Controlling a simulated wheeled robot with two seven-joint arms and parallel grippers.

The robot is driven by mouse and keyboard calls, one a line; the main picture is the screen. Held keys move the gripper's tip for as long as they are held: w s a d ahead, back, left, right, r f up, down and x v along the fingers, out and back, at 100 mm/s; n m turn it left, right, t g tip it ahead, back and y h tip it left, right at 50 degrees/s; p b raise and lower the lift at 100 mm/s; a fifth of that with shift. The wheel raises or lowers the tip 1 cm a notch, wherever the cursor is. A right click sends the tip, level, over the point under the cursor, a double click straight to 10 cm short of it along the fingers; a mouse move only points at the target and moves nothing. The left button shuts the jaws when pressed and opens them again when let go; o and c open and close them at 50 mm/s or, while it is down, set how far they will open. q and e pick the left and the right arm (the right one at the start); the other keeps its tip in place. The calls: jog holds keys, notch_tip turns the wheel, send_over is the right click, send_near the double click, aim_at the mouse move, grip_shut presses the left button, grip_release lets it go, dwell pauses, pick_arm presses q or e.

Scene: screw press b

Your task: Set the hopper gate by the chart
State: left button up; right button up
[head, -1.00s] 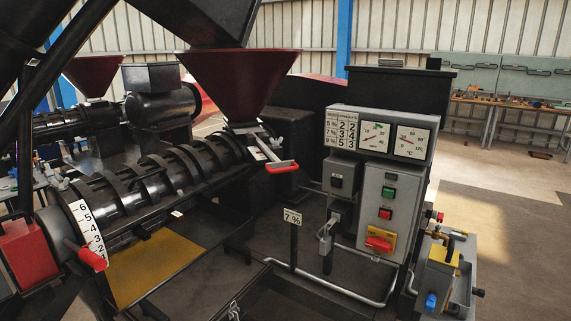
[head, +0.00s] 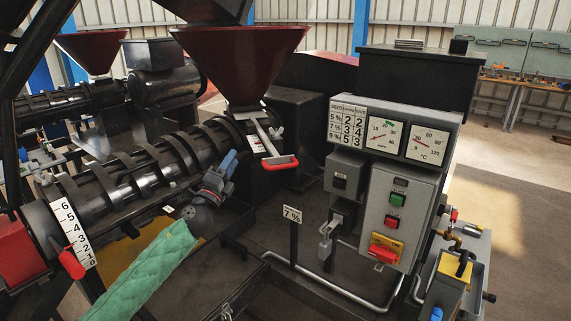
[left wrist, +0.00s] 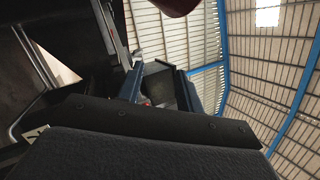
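The hopper gate is a pale slide with a red handle (head: 280,161) below the dark red hopper (head: 238,60). A small white scale (head: 257,139) lies beside the slide; its marks are too small to read. The chart (head: 347,125) on the control box has rows for 5 %, 7 % and 9 % with two columns of digits. A sign (head: 292,215) on a post reads 7 %. My left gripper (head: 230,161) is left of the red handle, apart from it and empty. Its blue fingers stand apart in the left wrist view (left wrist: 158,85). My right gripper is not in view.
The ribbed press barrel (head: 125,190) runs behind my left arm. A red lever (head: 72,264) sits by a numbered scale (head: 76,232) at left. The control box (head: 393,205) with gauges and buttons stands right. A bent pipe rail (head: 340,289) is low in front.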

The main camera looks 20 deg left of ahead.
pick_arm(q)
jog(key=d+f+m+g+h, duration=0.2)
jog(key=d+m+g+h, duration=0.15)
jog(key=m+h, duration=0.3)
jog(key=m+g+h, duration=0.4)
jog(key=m+h, duration=0.1)
jog(key=m, duration=0.2)
send_near(281, 167)
jog(key=w+d, duration=0.1)
jog(key=w, duration=0.1)
jog(key=shift+m, duration=0.25)
jog(key=p+x, duration=0.3)
jog(key=x, duration=0.3)
jog(key=shift+w+d+r, duration=0.15)
jog(key=shift+d+r, duration=0.05)
jog(key=shift+r, duration=0.1)
jog(key=shift+w+d+r+p, duration=0.1)
jog(key=shift+w+d+p, duration=0.4)
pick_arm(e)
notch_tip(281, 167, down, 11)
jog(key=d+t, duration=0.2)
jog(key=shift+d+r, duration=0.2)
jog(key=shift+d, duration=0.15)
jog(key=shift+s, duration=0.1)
pick_arm(q)
grip_shut()
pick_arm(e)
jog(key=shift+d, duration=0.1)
